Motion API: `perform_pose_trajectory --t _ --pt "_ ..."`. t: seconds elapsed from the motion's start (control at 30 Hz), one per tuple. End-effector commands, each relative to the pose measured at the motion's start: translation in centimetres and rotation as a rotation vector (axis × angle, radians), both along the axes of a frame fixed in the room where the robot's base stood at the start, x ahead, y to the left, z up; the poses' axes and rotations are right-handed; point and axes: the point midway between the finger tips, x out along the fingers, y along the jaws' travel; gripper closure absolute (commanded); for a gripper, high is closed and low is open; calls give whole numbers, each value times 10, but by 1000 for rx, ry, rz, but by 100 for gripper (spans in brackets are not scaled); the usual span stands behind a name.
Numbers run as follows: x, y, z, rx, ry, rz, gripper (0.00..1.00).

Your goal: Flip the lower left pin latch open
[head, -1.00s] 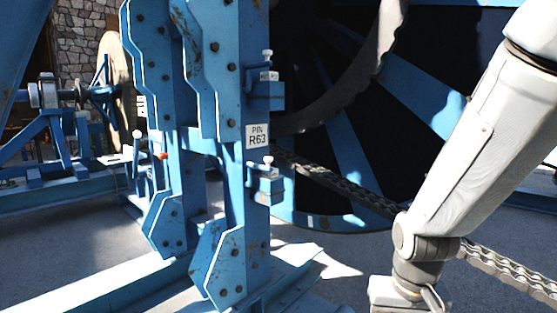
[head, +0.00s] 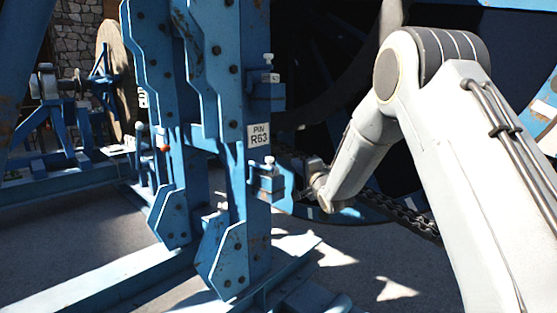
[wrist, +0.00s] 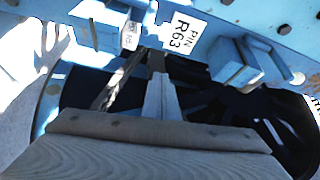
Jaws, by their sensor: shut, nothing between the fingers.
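The lower pin latch (head: 267,180) is a blue block with a white knob on top, on the right side of the blue post, below the PIN R63 plate (head: 259,136). It also shows at the upper left of the wrist view (wrist: 97,25). A similar upper latch (head: 266,90) sits above the plate. It appears right of the plate in the turned wrist view (wrist: 235,62). My gripper (head: 306,167) is just right of the lower latch, with a small gap seen from the head. In the wrist view my gripper (wrist: 158,70) is shut and empty, pointing towards the post.
A chain (head: 405,215) runs low behind my arm. The large blue reel (head: 350,214) stands behind the post. A second plated post (head: 172,215) with a red-marked lever (head: 163,147) is to the left. The paved floor (head: 80,232) at left is open.

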Motion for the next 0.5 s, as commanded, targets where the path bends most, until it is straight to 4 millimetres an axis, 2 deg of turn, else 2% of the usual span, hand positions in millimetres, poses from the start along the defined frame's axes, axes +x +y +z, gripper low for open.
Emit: perform_pose_trajectory --t 0.27,0.5 --pt "3 1 -1 -3 3 -1 100" --pt "33 15 2 -4 2 -1 100"
